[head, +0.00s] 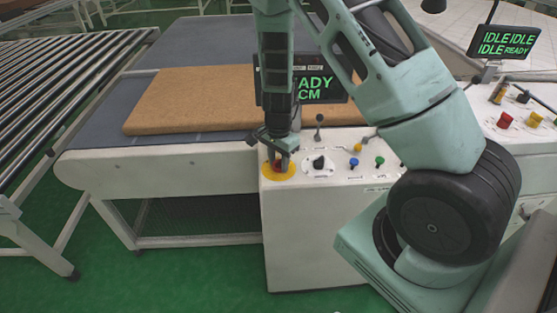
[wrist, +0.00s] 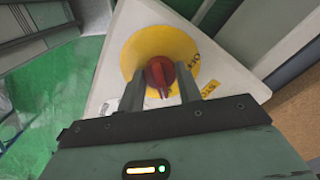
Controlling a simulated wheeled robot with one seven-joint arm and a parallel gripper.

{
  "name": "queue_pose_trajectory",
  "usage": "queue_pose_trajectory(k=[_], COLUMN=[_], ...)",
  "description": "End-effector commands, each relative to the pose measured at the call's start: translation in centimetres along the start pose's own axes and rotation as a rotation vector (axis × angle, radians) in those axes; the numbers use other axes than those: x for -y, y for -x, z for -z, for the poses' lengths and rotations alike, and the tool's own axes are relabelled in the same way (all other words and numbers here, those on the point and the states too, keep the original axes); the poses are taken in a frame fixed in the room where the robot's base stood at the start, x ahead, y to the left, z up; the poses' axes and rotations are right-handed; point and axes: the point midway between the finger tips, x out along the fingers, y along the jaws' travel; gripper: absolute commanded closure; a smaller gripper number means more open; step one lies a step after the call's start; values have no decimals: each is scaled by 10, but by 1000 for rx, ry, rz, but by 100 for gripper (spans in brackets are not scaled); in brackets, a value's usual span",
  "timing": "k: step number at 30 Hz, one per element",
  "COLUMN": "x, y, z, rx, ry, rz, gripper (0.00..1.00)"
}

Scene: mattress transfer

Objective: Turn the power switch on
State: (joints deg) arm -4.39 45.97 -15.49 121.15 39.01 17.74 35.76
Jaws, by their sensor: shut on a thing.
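The power switch (wrist: 161,75) is a red rotary knob on a yellow round plate (wrist: 143,45), in the middle of the wrist view. The yellow plate also shows in the head view (head: 271,174) at the left end of the white control panel. My gripper (wrist: 161,88) reaches down over the switch with a finger on each side of the red knob, shut on it. In the head view my gripper (head: 281,160) hides most of the knob. The knob's pointer end faces down in the wrist view, toward my gripper's body.
A black knob (head: 319,162), a blue button (head: 354,163), a green button (head: 380,161) and a small lever (head: 319,122) stand right of the switch. A display (head: 320,88) rises behind the panel. A brown mattress (head: 190,98) lies on the conveyor (head: 115,162) behind.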

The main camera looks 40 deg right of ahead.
Motion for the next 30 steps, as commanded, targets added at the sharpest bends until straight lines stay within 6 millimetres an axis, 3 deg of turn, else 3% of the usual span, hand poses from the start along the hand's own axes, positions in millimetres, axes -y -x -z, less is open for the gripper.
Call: queue_pose_trajectory(k=[1,3,12,16,20,30], x=[1,1,1,1,1,2], y=[1,1,1,10,33,113], z=[1,1,0,0,0,0], rx=[-2,-2,-1,-1,-2,-2], ry=[-2,-2,0,1,1,2], rz=[4,4,2,3,6,8], gripper=[63,44,44,44,44,44])
